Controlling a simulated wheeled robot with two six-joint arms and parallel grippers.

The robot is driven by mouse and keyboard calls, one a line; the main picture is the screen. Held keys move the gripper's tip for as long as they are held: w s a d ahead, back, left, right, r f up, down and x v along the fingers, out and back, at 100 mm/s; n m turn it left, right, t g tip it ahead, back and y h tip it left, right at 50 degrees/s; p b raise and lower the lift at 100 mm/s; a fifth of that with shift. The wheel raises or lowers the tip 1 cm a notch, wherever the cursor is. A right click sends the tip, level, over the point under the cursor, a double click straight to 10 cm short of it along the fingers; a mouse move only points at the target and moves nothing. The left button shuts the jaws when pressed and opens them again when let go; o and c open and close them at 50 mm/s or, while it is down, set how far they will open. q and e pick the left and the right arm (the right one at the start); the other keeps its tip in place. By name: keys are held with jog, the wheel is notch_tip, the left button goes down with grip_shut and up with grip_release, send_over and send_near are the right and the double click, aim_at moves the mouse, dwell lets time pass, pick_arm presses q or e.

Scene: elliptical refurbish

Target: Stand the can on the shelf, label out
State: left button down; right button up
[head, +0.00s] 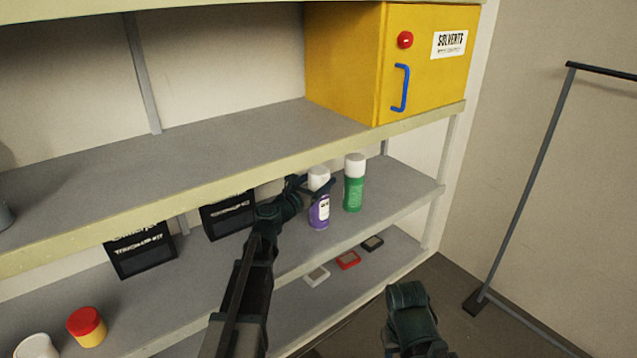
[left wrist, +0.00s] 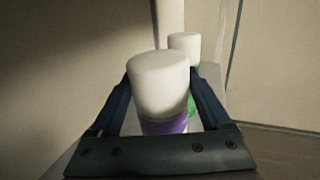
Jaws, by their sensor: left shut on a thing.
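A purple can (head: 319,215) with a white cap stands upright on the middle shelf (head: 400,193), near its right end. Its white label patch shows on the side facing the front of the shelf, a little to the right. My left gripper (head: 319,187) is shut on the purple can, with its fingers around the upper part just below the cap. In the left wrist view the white cap (left wrist: 158,85) rises between the two fingers, and a strip of purple shows under it. My right arm (head: 410,318) is low at the front; its fingers cannot be made out.
A green can (head: 354,190) with a white cap stands just right of the purple one. Black boxes (head: 140,251) stand to the left, and a red-lidded jar (head: 87,326) farther left. A yellow solvents cabinet (head: 420,65) sits on the shelf above. Small flat items (head: 348,260) lie below.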

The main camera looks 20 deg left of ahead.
pick_arm(q)
jog(key=shift+f, duration=0.2)
grip_release()
jog(key=shift+r, duration=0.2)
jog(key=shift+s+a, duration=0.1)
jog(key=shift+s, duration=0.2)
jog(key=v, duration=1.1)
jog(key=shift+s, duration=0.15)
